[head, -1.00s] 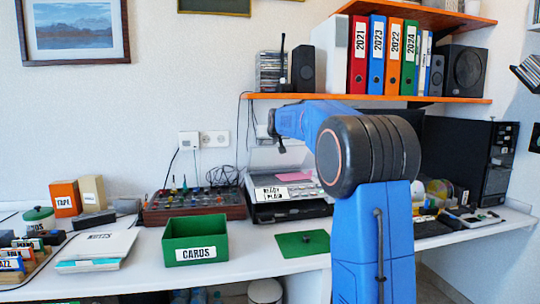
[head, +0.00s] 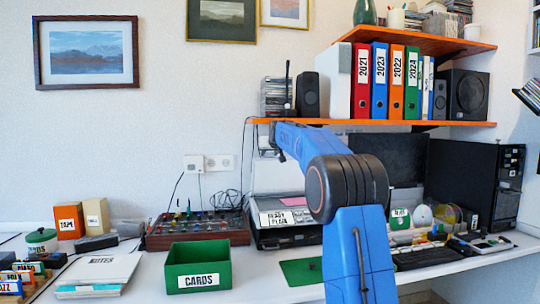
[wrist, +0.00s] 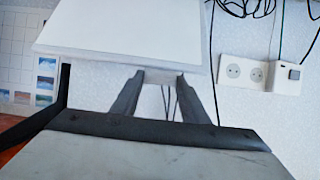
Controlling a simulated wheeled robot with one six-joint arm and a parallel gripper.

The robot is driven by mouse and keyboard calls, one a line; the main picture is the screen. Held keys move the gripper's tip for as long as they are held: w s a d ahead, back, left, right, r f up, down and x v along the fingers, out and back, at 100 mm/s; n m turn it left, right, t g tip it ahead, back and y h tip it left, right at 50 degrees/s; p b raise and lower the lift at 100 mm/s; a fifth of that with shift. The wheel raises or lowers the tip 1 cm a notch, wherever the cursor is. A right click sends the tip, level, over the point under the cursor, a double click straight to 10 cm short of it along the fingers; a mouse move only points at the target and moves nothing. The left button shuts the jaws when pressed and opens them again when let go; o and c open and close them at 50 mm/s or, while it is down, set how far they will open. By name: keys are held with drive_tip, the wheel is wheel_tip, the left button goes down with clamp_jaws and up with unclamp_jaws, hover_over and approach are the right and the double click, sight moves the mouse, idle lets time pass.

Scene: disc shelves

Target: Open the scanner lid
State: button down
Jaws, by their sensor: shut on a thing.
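The scanner (head: 290,213) is a dark, flat machine on the desk with a white label and a pink paper on top. Its pale lid (head: 272,178) stands raised at the back, close to the wall. In the wrist view the lid (wrist: 125,28) is a large white panel across the top, tilted. My gripper (wrist: 160,82) is shut on the lid's edge, with one dark finger on each side of a small grip part. In the head view my gripper (head: 279,156) is small and dark, below the shelf at the lid's upper part.
A mixer (head: 197,228) stands just left of the scanner. A green box labelled CARDS (head: 198,268) and a green mat (head: 300,271) lie in front. The orange shelf (head: 400,123) hangs above. Wall sockets (head: 208,163) and cables are nearby.

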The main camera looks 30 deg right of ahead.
drive_tip(key=shift+s+r, duration=0.1)
drive_tip(key=shift+r, duration=0.2)
drive_tip(key=c, duration=1)
unclamp_jaws()
drive_tip(key=shift+c, duration=0.2)
drive_tip(key=v, duration=1.7)
drive_tip(key=shift+s, duration=0.2)
drive_tip(key=shift+f, duration=0.1)
